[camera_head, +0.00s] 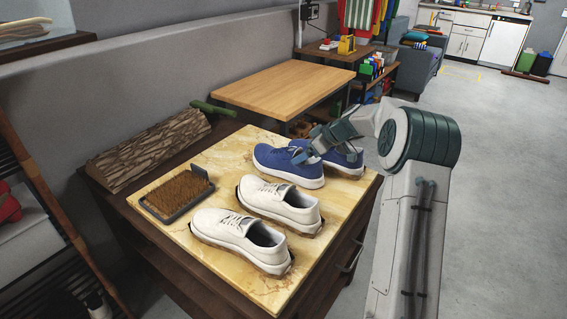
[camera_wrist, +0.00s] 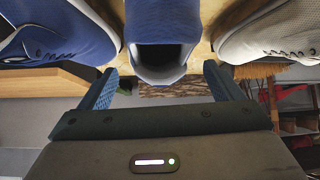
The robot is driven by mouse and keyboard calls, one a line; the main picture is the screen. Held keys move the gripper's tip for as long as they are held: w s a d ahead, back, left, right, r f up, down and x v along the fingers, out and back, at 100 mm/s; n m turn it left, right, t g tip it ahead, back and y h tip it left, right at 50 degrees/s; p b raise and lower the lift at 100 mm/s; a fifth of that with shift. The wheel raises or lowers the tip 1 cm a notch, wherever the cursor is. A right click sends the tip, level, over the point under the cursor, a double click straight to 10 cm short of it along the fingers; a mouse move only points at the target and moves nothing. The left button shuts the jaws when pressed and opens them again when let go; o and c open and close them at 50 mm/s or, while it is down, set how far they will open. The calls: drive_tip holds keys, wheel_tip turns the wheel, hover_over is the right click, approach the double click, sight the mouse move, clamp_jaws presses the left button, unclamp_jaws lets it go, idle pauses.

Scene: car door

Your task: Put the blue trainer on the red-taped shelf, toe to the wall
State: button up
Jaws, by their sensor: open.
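Two blue trainers with white soles stand side by side on the marbled top (camera_head: 225,160) of a dark cabinet in the head view. The nearer blue trainer (camera_head: 285,168) has its toe to the left; the farther one (camera_head: 347,158) is partly hidden by my gripper (camera_head: 305,151). In the wrist view my gripper (camera_wrist: 160,88) is open. One blue trainer (camera_wrist: 162,62) is centred between the fingers, its ankle opening facing the camera; I cannot tell whether they touch it. The other blue trainer (camera_wrist: 55,35) is at left. I cannot make out a red-taped shelf.
Two white trainers (camera_head: 285,206) (camera_head: 232,238) stand in front; one shows at right in the wrist view (camera_wrist: 265,35). A brush (camera_head: 178,196) and a log (camera_head: 150,152) lie at left. A wooden table (camera_head: 283,85) is behind. Open floor is at right.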

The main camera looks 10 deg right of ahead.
sight(286, 159)
drive_tip(key=x, duration=0.5)
drive_tip(key=shift+s+d+f, duration=0.1)
drive_tip(key=shift+s+f, duration=0.1)
drive_tip(key=shift+f, duration=0.4)
drive_tip(key=shift+r, duration=0.1)
drive_tip(key=c, duration=1.4)
